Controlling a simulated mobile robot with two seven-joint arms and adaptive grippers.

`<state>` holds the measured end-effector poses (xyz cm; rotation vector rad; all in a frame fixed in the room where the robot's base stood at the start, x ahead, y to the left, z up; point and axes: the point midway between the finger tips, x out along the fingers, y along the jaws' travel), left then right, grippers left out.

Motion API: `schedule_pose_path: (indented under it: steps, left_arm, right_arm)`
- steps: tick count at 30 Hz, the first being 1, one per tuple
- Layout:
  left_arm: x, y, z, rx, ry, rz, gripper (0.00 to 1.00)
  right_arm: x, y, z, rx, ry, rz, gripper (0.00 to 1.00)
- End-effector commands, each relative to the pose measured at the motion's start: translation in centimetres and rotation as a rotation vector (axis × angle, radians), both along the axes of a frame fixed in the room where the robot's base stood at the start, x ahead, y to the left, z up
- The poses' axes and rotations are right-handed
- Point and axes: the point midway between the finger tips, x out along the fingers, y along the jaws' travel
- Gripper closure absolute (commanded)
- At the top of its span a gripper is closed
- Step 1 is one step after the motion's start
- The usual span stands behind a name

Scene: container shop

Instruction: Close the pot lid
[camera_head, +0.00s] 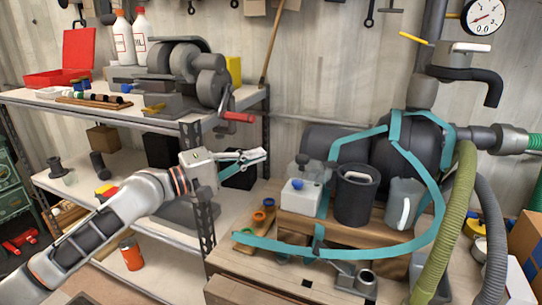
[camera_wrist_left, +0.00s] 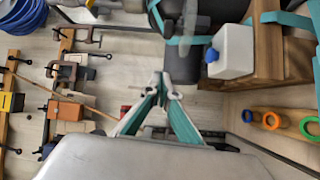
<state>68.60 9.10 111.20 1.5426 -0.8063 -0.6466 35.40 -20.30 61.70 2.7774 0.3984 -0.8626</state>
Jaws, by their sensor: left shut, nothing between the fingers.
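A dark grey cylindrical pot (camera_head: 356,202) stands upright on a wooden block on the bench in the head view. Its top shows a dark rim with a pale shape inside; I cannot clearly make out a separate lid or how it sits. My left gripper (camera_head: 262,155) has teal fingers and is in the air to the left of the pot, well apart from it. In the left wrist view its fingertips (camera_wrist_left: 163,90) come together with nothing between them. My right gripper is not in view.
A white container with a blue cap (camera_head: 300,197) and a grey jug (camera_head: 404,204) flank the pot. Teal strapping (camera_head: 425,170) loops around this group. A metal shelf (camera_head: 150,113) with tools is at the left. Green and grey hoses (camera_head: 455,215) hang at the right.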

Motion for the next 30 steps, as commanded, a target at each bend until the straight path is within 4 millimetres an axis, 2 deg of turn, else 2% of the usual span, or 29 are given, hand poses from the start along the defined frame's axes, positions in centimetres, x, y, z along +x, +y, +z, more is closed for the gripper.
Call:
schedule_pose_path:
  steps: [15,21,30]
  left_arm:
    - [5.3,-7.2,0.5,0.000,-0.003,-0.001,1.00]
    - [2.8,-7.8,0.4,0.002,-0.006,-0.001,1.00]
    - [1.5,-8.2,-0.1,0.001,-0.003,0.001,1.00]
  right_arm:
    - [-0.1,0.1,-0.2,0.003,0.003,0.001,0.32]
    - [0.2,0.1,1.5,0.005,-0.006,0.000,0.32]
    - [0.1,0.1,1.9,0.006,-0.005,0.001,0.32]
